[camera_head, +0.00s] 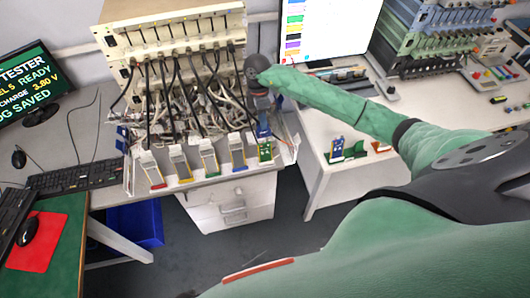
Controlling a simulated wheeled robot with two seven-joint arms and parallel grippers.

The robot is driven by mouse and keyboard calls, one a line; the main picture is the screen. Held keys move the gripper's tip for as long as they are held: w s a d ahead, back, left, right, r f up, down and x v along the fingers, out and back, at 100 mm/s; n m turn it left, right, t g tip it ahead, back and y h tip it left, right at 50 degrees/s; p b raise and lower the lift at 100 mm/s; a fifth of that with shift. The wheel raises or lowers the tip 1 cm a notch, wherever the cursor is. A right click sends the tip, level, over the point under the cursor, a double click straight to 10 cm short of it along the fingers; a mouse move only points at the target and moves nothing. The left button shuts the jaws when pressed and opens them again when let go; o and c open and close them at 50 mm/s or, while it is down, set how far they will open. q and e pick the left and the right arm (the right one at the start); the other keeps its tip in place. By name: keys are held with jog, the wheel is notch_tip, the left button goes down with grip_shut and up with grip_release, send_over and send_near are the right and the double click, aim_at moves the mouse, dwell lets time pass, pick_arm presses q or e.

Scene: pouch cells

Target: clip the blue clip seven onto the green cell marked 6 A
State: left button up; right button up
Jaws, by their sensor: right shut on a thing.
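My right gripper (262,112) points down at the right end of the front row on the cycler bench. It is shut on a small blue clip (263,130). A green cell (265,152) stands directly below the clip at the right end of the row. The clip and the top of this cell overlap in the view, so I cannot tell whether they touch. The marking on the cell is too small to read. My left gripper is not in view.
Several other cells in holders, with red, yellow, green and blue edges, stand to the left in the row (209,157). Black cables (170,95) hang behind from the beige rack (180,40). On the right white table (318,160) are loose blue, green and red pieces (357,148).

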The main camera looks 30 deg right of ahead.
jog(key=shift+s+f, duration=0.15)
jog(key=shift+f, duration=0.35)
jog(key=shift+b+x, duration=0.55)
jog(key=shift+x, duration=0.4)
jog(key=o, duration=1.3)
jog(key=shift+p+v, duration=1.3)
jog(key=shift+v, duration=1.25)
jog(key=shift+r+p, duration=0.4)
jog(key=shift+r, duration=2.6)
